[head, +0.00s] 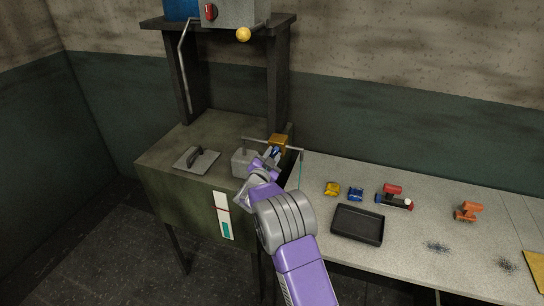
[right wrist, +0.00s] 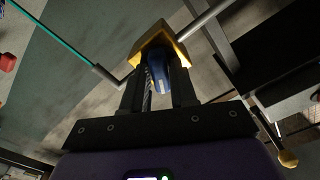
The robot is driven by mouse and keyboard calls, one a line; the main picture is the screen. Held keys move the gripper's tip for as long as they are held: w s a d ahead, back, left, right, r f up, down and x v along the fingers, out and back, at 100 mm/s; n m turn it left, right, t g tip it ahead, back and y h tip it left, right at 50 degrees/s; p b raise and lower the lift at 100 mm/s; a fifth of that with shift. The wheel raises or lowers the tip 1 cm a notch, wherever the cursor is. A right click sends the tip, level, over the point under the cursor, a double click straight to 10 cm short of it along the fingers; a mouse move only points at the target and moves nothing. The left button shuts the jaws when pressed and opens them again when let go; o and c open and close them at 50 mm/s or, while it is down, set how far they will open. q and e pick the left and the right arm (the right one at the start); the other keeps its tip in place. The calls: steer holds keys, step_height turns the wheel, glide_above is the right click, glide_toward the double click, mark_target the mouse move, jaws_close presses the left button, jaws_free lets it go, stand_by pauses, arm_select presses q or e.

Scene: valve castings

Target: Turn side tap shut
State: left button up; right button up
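The side tap has a yellow-orange valve body (head: 279,141) on a grey pipe at the bench's right end, and it also shows in the right wrist view (right wrist: 160,42). Its blue handle (right wrist: 158,72) lies between the fingers of my right gripper (right wrist: 158,80). The fingers look closed on the handle, with little gap at the tips. In the head view my right gripper (head: 272,155) reaches the tap from the front and partly hides it. A thin teal stream (head: 300,171) falls from the pipe's right end. My left gripper is not in view.
A grey block (head: 243,163) and a plate with a dark handle (head: 197,159) sit on the green bench. The right-hand table holds a black tray (head: 358,225), yellow and blue small parts, a red-topped valve (head: 393,195) and an orange casting (head: 467,211). A shelf stands above.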

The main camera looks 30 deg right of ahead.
jaws_close()
steer(key=n+p, duration=0.1)
steer(key=n, duration=0.1)
steer(key=shift+n+p, duration=0.3)
steer(key=shift+p, duration=0.1)
steer(key=shift+n+p, duration=0.8)
steer(key=shift+n, duration=0.9)
steer(key=shift+o, duration=2)
jaws_free()
